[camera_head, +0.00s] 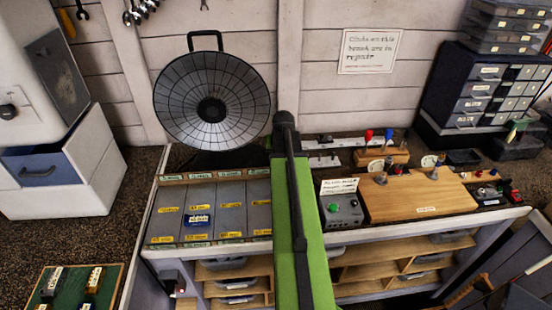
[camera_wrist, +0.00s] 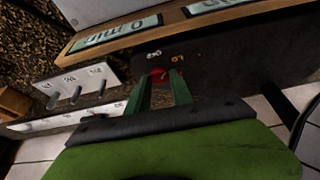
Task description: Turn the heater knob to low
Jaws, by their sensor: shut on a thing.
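The heater (camera_head: 212,92) is a round dish with a dark wire grille and a handle on top, standing at the back left of the bench. In the head view its knob is not visible. In the wrist view a small red knob (camera_wrist: 158,73) sits on a dark panel, with small pale and orange marks above it that I cannot read. My gripper (camera_wrist: 160,82) has its two green fingers around this knob, shut on it. The fingers hide part of the knob, so its exact setting cannot be told. In the head view my green arm hides the gripper.
A labelled tray (camera_head: 230,218) with yellow tags lies on the bench left of my arm. A grey box with a green button (camera_head: 341,210) and a wooden board (camera_head: 420,196) stand to the right. A white rack with pegs (camera_wrist: 76,92) is close by in the wrist view.

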